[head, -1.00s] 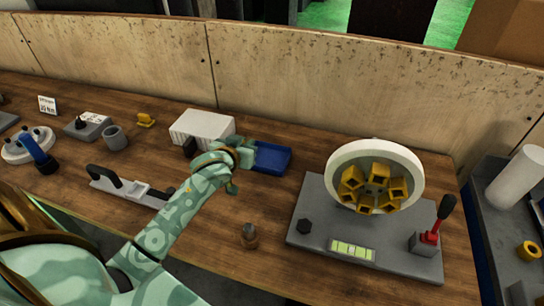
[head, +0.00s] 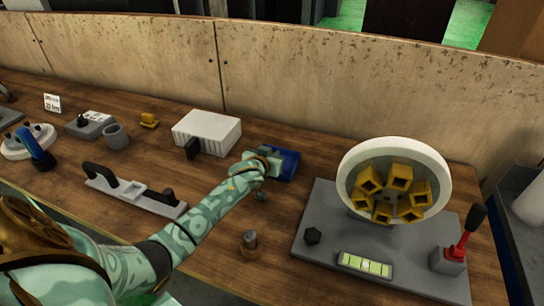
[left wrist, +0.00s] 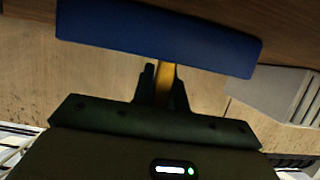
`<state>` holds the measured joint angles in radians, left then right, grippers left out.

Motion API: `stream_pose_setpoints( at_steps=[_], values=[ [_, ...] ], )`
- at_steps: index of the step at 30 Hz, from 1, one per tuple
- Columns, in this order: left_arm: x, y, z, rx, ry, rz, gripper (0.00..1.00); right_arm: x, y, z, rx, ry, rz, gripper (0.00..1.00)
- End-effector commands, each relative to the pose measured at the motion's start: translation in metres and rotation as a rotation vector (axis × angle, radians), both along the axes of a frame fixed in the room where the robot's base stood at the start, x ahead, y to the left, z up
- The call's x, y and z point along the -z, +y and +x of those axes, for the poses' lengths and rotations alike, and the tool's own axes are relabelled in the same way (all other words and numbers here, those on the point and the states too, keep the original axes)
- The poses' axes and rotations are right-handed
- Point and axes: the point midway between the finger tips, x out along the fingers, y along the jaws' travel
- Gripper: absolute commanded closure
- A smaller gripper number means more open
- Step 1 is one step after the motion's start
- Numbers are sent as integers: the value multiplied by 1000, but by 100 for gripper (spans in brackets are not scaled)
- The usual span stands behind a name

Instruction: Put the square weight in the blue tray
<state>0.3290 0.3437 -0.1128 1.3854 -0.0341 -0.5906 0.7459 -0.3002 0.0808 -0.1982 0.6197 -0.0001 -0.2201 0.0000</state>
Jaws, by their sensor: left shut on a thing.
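The blue tray (head: 288,166) lies on the bench behind my left gripper, which hides part of it. In the left wrist view the blue tray (left wrist: 160,37) spans the upper part of the picture. My left gripper (head: 266,168) is at the tray's near left side. In the left wrist view this gripper (left wrist: 163,78) is shut on a narrow yellow piece, the square weight (left wrist: 166,74), of which only a strip shows between the fingers. I cannot tell its height over the tray. My right gripper is not in view.
A grey-white box (head: 207,131) stands left of the tray. The grinder base (head: 395,253) with its white wheel (head: 440,193) and yellow square blocks stands to the right. A small round part (head: 249,243) stands in front. A low wall (head: 330,90) closes the back.

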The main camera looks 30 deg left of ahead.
Motion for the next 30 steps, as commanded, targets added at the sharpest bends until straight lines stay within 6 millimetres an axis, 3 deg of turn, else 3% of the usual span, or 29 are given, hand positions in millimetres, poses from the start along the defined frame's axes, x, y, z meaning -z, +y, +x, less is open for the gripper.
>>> stream_pose_setpoints(
  at_steps=[5,6,8,19,30],
  values=[
    [2,0,0,0,-1,-2,100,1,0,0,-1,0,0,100],
    [2,0,0,0,-1,-2,80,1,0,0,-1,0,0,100],
    [2,0,0,0,-1,-2,64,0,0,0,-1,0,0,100],
    [-4,-1,-3,0,0,0,64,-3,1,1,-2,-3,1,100],
    [-37,-18,-75,0,-1,-2,64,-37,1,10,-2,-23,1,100]
  ],
)
